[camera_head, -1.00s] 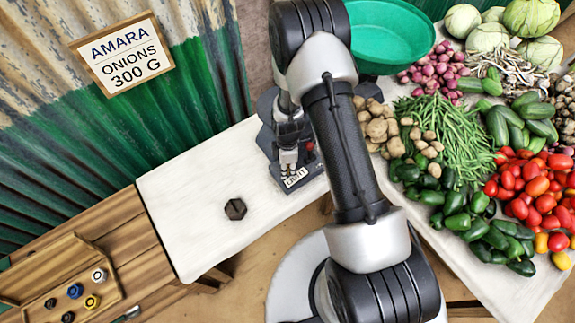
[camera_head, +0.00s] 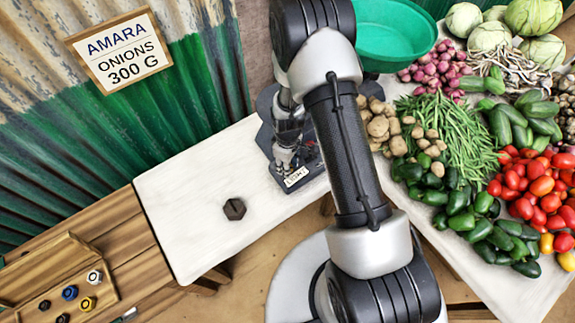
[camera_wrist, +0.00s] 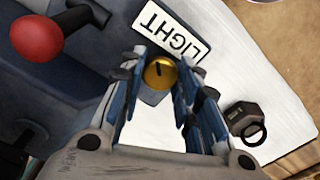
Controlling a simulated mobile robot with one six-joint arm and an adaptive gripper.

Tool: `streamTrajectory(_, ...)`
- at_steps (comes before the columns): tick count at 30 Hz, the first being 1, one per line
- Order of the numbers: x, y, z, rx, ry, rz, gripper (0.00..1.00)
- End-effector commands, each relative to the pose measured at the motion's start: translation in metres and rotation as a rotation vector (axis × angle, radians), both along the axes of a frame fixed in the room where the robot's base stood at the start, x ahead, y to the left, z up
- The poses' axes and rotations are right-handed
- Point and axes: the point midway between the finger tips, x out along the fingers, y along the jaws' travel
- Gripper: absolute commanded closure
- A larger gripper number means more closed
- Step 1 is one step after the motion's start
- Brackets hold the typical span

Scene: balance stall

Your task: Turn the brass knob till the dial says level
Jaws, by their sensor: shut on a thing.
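The brass knob (camera_wrist: 159,74) shows in the wrist view as a round golden cap with a dark slot, between my fingertips. My gripper (camera_wrist: 163,82) is shut on it from both sides. In the head view my gripper (camera_head: 286,158) reaches down to the dark balance (camera_head: 275,115) at the right end of the white table, and the knob is hidden there. A white plate reading LIGHT (camera_wrist: 171,35) is on the balance beside the knob. No other dial wording or pointer can be made out.
A red ball (camera_wrist: 37,40) on the balance is near my gripper. A black hexagonal weight (camera_head: 234,209) lies on the white table (camera_head: 190,185). A wooden tray (camera_head: 75,250) holds small weights at lower left. Vegetables and a green basin (camera_head: 390,35) are at right.

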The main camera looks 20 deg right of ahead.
Motion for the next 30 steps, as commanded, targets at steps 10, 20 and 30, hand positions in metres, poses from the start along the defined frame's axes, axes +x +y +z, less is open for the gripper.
streamTrajectory(10,-0.0004,-0.0001,-0.0001,0.0,0.001,-0.112,0.94)
streamTrajectory(20,-0.0005,-0.0001,0.0001,0.0,0.001,-0.124,0.94)
streamTrajectory(30,-0.0004,-0.0001,0.0,0.0,0.001,-0.123,0.56)
